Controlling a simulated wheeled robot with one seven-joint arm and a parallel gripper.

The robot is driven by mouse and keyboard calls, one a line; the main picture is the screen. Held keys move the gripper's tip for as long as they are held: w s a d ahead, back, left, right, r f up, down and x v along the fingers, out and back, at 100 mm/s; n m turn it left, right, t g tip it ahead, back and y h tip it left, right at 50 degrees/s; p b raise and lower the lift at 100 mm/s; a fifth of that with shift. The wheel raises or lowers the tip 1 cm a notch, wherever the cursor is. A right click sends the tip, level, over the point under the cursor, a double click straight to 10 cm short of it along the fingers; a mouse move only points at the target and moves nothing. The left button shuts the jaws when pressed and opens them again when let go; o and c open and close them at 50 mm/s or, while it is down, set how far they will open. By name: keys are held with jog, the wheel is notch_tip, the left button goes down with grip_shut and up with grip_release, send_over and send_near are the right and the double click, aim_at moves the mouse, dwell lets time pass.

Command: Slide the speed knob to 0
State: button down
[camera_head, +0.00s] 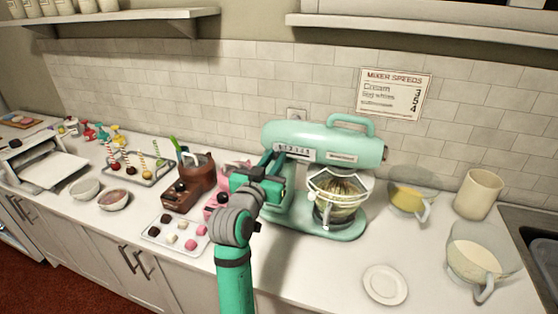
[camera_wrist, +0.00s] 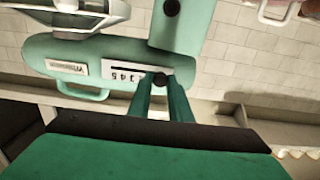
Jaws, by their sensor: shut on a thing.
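The mint-green stand mixer (camera_head: 345,145) stands on the counter against the tiled wall. Its speed scale (camera_head: 296,151) is a white strip with numbers on the side of the head; the strip also shows in the wrist view (camera_wrist: 122,74), upside down, with a dark slot. The dark round speed knob (camera_wrist: 160,81) sits between my fingertips, at the right of the visible slot in that view. My gripper (camera_head: 274,157) is shut on the knob, at the left part of the scale in the head view. My fingers hide the numbers nearest the knob.
A glass bowl with whisk (camera_head: 338,193) hangs at the mixer. Jugs (camera_head: 408,200) and a cream cup (camera_head: 479,194) stand to its right. A shelf (camera_head: 430,29) runs above.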

jog(key=c, duration=1.6)
grip_release()
jog(key=shift+a, duration=0.35)
jog(key=shift+d, duration=0.1)
jog(key=v, duration=1.1)
jog(key=shift+w, duration=0.1)
